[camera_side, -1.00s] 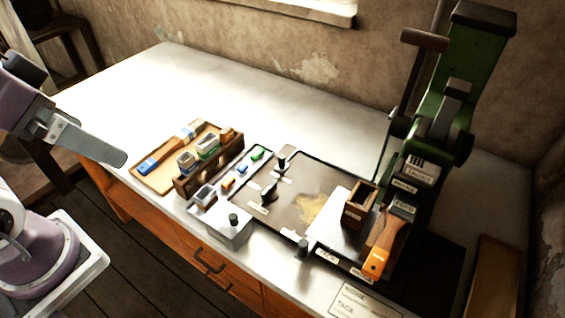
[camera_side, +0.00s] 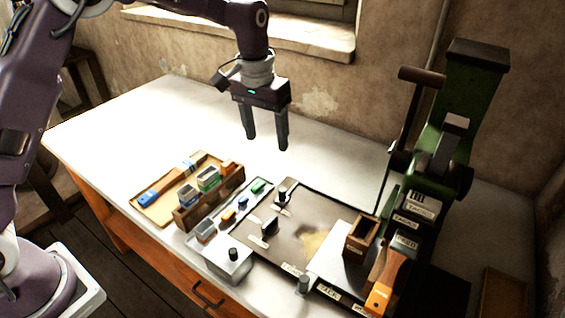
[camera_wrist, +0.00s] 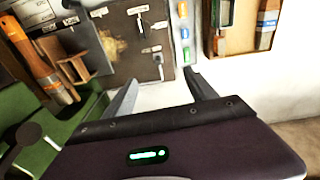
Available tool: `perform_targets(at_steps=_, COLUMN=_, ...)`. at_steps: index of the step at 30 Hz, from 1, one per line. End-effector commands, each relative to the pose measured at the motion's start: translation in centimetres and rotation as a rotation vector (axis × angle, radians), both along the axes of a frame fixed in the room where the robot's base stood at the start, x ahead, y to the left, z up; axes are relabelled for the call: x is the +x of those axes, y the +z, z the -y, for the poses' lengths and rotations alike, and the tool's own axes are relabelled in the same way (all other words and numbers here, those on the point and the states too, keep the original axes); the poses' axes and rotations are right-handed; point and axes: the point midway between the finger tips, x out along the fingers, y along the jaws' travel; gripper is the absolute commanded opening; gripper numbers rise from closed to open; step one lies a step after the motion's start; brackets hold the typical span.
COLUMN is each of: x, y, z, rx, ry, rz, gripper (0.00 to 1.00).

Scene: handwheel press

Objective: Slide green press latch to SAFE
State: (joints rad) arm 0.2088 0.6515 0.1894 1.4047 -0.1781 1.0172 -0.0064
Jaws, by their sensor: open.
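The green press (camera_side: 470,85) stands at the right of the bench, with a dark lever handle (camera_side: 421,76). Part of its green body (camera_wrist: 30,120) shows at the left of the wrist view. A dark board (camera_side: 315,222) lies in front of it with two black upright knobs, one at the back (camera_side: 283,195) and one nearer (camera_side: 269,228). Small pale labels lie beside them, too small to read. I cannot tell which part is the latch, or its setting. My gripper (camera_side: 265,145) is open and empty, pointing down above the bench behind the board; its fingers (camera_wrist: 160,86) show in the wrist view.
A strip with small green (camera_side: 258,187), orange and blue pieces lies left of the board. A tray with brushes (camera_side: 150,197) and a wooden rack (camera_side: 210,203) lie further left. The back left bench is clear.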

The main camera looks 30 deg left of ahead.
Motion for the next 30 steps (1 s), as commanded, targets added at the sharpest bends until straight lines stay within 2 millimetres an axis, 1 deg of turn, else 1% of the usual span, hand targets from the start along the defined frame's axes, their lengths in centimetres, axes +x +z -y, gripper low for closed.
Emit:
perform_targets(at_steps=1, x=1.3, y=-3.0, z=0.7, rx=0.014, ry=-0.010, rz=-0.030, gripper=0.65)
perform_targets(at_steps=3, x=2.6, y=-6.2, z=1.3, rx=0.030, ry=-0.020, rz=-0.056, gripper=0.65)
perform_targets(at_steps=4, x=2.9, y=-7.3, z=1.5, rx=0.034, ry=-0.024, rz=-0.064, gripper=0.65)
perform_targets(at_steps=6, x=3.3, y=-8.9, z=1.8, rx=0.041, ry=-0.030, rz=-0.076, gripper=0.65)
perform_targets(at_steps=8, x=3.4, y=-9.9, z=2.0, rx=0.043, ry=-0.033, rz=-0.081, gripper=0.65)
perform_targets(at_steps=11, x=3.4, y=-12.0, z=2.0, rx=0.044, ry=-0.033, rz=-0.085, gripper=0.65)
perform_targets(at_steps=15, x=3.4, y=-15.7, z=1.9, rx=0.045, ry=-0.033, rz=-0.085, gripper=0.65)
perform_targets(at_steps=18, x=3.4, y=-17.8, z=1.9, rx=0.044, ry=-0.032, rz=-0.084, gripper=0.65)
perform_targets(at_steps=22, x=3.4, y=-19.1, z=1.9, rx=0.043, ry=-0.033, rz=-0.081, gripper=0.65)
perform_targets(at_steps=29, x=3.4, y=-19.3, z=1.9, rx=0.043, ry=-0.033, rz=-0.080, gripper=0.65)
perform_targets(at_steps=30, x=3.4, y=-19.3, z=1.9, rx=0.043, ry=-0.033, rz=-0.080, gripper=0.60)
